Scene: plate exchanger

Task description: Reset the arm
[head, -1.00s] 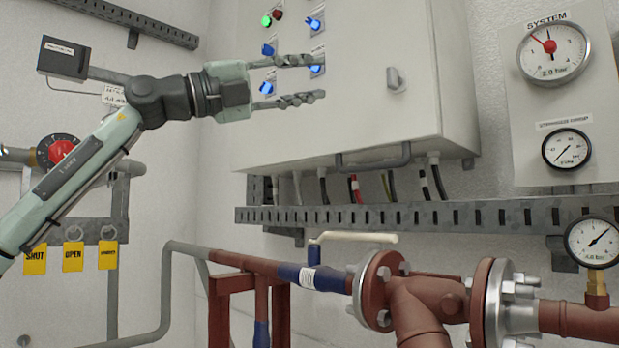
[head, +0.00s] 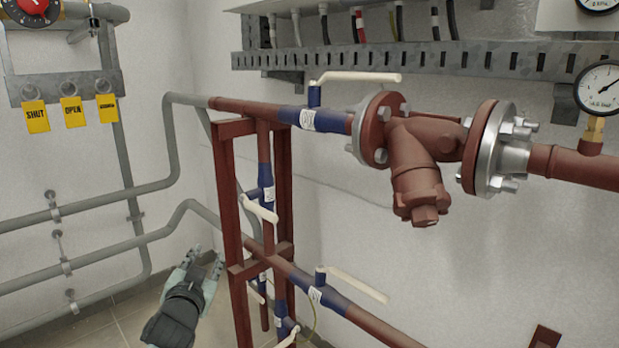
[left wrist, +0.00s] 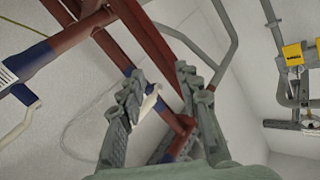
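My left gripper (head: 205,264) is low in the head view, left of the red pipe stand (head: 236,220), with its arm coming up from below. In the left wrist view its two ribbed fingers (left wrist: 160,85) are apart with nothing held between them. A cream valve handle (left wrist: 148,104) shows between the fingers there; it appears to lie beyond them, and the distance is hard to judge. My right gripper is in neither view.
Blue valves with cream handles sit on the upper pipe (head: 318,121), the vertical pipe (head: 266,190) and the lower pipe (head: 328,299). Grey pipes (head: 100,200) run along the left wall. Yellow tags (head: 72,111) hang from a bracket. Floor shows at lower left.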

